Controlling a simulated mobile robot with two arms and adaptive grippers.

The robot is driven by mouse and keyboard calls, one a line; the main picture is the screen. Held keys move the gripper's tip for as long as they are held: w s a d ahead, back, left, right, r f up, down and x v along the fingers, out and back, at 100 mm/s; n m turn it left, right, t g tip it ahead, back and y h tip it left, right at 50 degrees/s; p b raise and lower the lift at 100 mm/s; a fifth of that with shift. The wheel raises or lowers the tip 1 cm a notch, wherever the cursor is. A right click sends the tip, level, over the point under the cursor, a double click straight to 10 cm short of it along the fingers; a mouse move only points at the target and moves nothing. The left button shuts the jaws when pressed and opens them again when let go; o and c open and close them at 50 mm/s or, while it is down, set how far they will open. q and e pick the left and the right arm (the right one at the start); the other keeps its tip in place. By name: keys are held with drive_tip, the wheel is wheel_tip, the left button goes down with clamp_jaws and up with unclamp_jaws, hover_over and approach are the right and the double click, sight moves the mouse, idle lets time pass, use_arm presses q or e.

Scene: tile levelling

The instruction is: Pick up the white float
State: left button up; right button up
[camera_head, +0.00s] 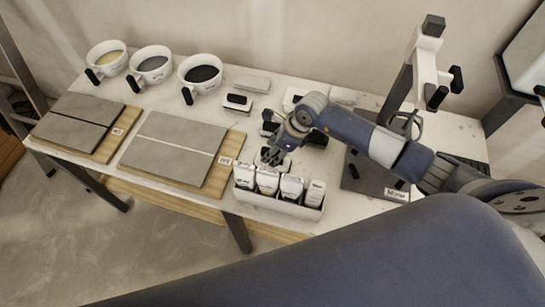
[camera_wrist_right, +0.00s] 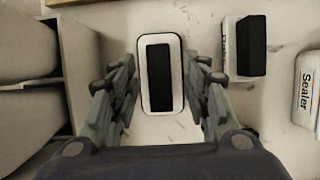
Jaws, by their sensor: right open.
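The white float (camera_wrist_right: 145,72) is a white, round-cornered plate with a black handle (camera_wrist_right: 161,75) on top; it lies flat on the table in the right wrist view. My right gripper (camera_wrist_right: 163,95) is open above it, with one finger on each side of the float. The fingers are apart from it and hold nothing. In the head view my right gripper (camera_head: 272,156) points down just behind the white tray of containers, and the float under it is largely hidden. My left gripper is in neither view.
A white tray (camera_head: 262,203) with several containers stands close to my right gripper. A black-topped block (camera_wrist_right: 246,46) and a Sealer pack (camera_wrist_right: 309,88) lie to the right. Tile boards (camera_head: 182,150) and three cups (camera_head: 200,74) occupy the left. A stand (camera_head: 397,95) rises at right.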

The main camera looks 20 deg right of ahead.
drive_tip(key=shift+w+a+f, duration=0.1)
drive_tip(key=shift+a+f, duration=0.1)
drive_tip(key=shift+f, duration=0.4)
drive_tip(key=shift+c, duration=0.5)
clamp_jaws()
drive_tip(key=shift+r, duration=0.1)
